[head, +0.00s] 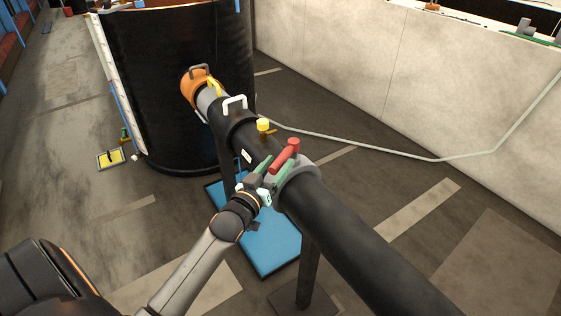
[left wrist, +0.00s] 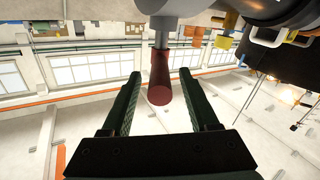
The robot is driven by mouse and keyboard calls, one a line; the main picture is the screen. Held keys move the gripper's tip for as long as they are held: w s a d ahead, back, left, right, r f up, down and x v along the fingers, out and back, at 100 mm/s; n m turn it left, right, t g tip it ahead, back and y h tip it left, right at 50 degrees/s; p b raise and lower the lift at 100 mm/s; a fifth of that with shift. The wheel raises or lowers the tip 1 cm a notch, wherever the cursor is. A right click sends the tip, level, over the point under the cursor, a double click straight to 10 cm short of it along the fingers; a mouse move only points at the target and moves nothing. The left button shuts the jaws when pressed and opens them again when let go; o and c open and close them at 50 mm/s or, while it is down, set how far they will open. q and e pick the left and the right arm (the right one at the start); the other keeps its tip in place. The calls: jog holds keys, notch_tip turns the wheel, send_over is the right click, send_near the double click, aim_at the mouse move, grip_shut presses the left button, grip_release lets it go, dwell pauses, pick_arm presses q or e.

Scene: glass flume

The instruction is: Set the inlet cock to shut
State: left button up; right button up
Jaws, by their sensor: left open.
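The inlet cock shows as a red lever (head: 287,151) on a grey collar (head: 297,180) around the black pipe (head: 362,247). In the left wrist view the red lever (left wrist: 160,80) hangs from a metal stem below the grey body (left wrist: 177,9). My left gripper (head: 269,170) is at the lever, beside the pipe. Its green fingers are open. In the left wrist view the lever shows between the two fingertips (left wrist: 161,76), with gaps on both sides. I cannot tell whether either finger touches it. My right gripper is not in view.
Farther along the pipe are a yellow knob (head: 263,125), a white handle (head: 234,103) and an orange fitting (head: 196,87) at the large black tank (head: 178,50). A blue mat (head: 265,240) lies below the pipe. A pale wall (head: 420,80) stands at the right.

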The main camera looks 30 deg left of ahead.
pick_arm(q)
jog(key=shift+w+a, duration=0.1)
jog(key=shift+w, duration=0.95)
grip_shut()
dwell(0.7)
